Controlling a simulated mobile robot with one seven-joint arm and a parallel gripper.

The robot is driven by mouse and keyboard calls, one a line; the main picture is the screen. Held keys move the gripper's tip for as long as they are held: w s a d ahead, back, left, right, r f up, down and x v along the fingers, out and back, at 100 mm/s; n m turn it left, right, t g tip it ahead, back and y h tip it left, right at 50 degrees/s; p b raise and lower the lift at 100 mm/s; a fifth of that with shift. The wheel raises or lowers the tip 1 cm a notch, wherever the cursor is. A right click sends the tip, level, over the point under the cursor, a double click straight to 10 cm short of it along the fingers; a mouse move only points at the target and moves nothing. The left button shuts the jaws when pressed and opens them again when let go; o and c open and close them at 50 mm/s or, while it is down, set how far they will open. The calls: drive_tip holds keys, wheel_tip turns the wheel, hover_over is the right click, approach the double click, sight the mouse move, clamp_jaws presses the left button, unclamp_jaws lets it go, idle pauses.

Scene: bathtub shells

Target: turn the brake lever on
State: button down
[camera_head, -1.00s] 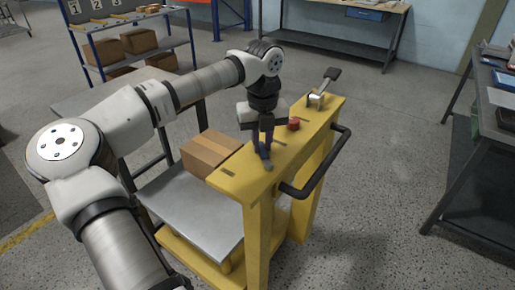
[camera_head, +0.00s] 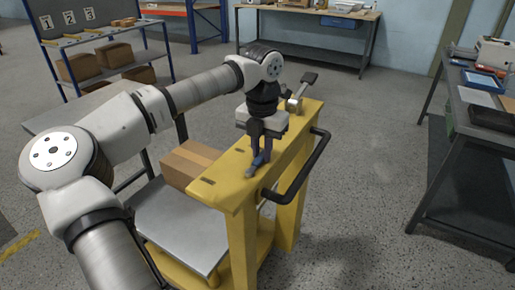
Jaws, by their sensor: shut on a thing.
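A yellow cart (camera_head: 224,186) stands in the middle, with levers on its narrow top panel. My gripper (camera_head: 257,162) points down at the near half of this panel, with dark fingers. It is shut on a small blue-grey lever (camera_head: 250,173) that slants down to the left, partly hidden by the fingers. A second lever (camera_head: 308,79) with a dark flat handle and a pale metal base stands at the panel's far end, apart from my gripper. I cannot tell from the picture which one is the brake lever.
A black push handle (camera_head: 300,179) curves out from the cart's right side. A cardboard box (camera_head: 191,163) sits on the cart's grey deck (camera_head: 180,225). A workbench (camera_head: 470,170) stands at the right, with free floor between it and the cart.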

drive_tip(key=shift+s+d+m, duration=0.1)
drive_tip(key=shift+d+m, duration=0.1)
drive_tip(key=shift+m, duration=0.2)
drive_tip(key=c, duration=1.3)
unclamp_jaws()
wheel_tip(320, 180, up, 14)
drive_tip(key=shift+f+b, duration=0.1)
drive_tip(key=shift+b, duration=0.4)
